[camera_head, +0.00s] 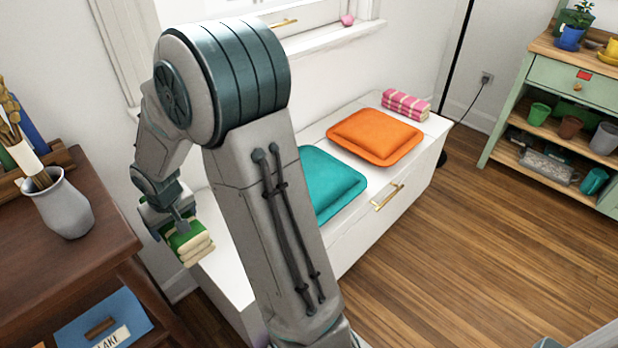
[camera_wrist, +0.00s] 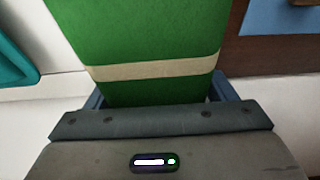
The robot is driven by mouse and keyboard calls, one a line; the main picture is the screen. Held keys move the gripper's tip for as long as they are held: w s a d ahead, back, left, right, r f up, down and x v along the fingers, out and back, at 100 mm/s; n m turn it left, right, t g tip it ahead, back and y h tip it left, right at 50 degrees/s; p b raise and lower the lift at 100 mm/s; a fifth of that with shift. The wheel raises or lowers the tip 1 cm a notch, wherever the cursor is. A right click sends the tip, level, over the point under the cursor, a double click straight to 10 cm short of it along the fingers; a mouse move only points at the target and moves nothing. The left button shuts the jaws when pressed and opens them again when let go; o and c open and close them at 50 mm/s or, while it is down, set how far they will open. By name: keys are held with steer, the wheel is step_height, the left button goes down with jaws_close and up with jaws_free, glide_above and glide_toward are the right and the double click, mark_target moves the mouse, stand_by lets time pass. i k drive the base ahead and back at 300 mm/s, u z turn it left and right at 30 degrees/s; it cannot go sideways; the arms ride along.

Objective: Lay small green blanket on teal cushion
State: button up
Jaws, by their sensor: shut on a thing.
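The small green blanket (camera_head: 194,244) is folded, with cream stripes, and hangs in my gripper (camera_head: 170,216) at the left end of the white bench. In the wrist view the green blanket (camera_wrist: 145,40) fills the middle between the fingers of my gripper (camera_wrist: 158,92). My gripper is shut on it. The teal cushion (camera_head: 334,184) lies on the bench to the right of my gripper, and my arm hides its left part. An edge of the teal cushion (camera_wrist: 14,60) shows at the left of the wrist view.
An orange cushion (camera_head: 375,136) and a folded pink striped blanket (camera_head: 406,105) lie farther along the white bench (camera_head: 232,278). A dark wooden table (camera_head: 85,235) with a grey vase (camera_head: 62,207) stands at left. A green shelf (camera_head: 560,75) stands at right. The wooden floor is clear.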

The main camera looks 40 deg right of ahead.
mark_target(307, 171)
steer(key=k, duration=0.85)
steer(key=z, duration=2.65)
steer(key=i, duration=1.9)
steer(key=u, duration=2.65)
steer(key=i, duration=0.5)
steer(key=u, duration=0.05)
